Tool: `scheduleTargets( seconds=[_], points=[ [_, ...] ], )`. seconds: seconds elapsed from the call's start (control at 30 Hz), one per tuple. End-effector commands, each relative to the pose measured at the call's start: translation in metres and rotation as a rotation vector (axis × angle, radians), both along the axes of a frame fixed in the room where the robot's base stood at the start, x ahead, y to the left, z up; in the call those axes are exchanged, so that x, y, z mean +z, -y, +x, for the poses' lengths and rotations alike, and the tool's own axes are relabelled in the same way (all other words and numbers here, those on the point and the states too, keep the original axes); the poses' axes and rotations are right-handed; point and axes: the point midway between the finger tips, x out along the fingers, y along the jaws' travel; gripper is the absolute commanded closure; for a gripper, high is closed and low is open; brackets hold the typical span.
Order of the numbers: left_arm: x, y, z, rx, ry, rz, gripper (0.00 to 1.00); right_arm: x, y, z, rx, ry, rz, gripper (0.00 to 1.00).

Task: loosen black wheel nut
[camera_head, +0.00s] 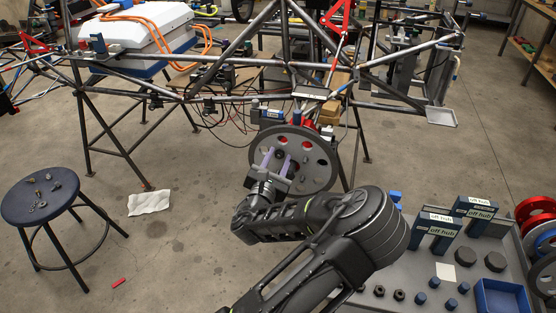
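A grey wheel (318,176) with round holes is mounted on the tube chassis (230,73), and red parts show through some of its holes. A small dark shape that looks like the black wheel nut (281,154) is near the wheel's middle, partly hidden by my gripper. My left gripper (277,158) is in front of the wheel, with its two pale purple fingers apart and pointing at the hub. The fingers look open, and I cannot tell whether they touch the nut. My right gripper is not in view.
A grey bench (420,262) at the lower right holds "off hub" stands (438,231), several loose nuts and a blue tray (503,297). A dark stool (40,194) with small parts stands left. A white cloth (150,202) lies on the floor.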

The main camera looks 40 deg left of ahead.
Motion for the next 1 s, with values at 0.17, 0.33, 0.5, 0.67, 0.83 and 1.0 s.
scheduleTargets(
  seconds=[0.17, 0.33, 0.5, 0.67, 0.83, 1.0],
  points=[
    [-0.003, 0.001, 0.0, -0.003, -0.078, 0.222, 0.64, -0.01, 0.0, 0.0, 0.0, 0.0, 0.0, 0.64],
    [0.0, 0.0, 0.0, 0.001, -0.091, 0.261, 0.64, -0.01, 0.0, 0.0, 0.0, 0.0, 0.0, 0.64],
    [0.0, 0.0, 0.0, 0.0, -0.091, 0.26, 0.64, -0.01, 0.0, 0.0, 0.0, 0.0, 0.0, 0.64],
    [-0.003, 0.001, 0.0, -0.003, -0.122, 0.347, 0.64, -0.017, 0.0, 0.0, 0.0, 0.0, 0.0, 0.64],
    [-0.006, 0.001, 0.0, -0.003, -0.203, 0.577, 0.64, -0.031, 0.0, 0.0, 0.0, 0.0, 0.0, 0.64],
    [-0.002, 0.0, 0.0, 0.0, -0.259, 0.742, 0.64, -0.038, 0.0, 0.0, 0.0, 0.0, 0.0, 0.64]
  ],
)
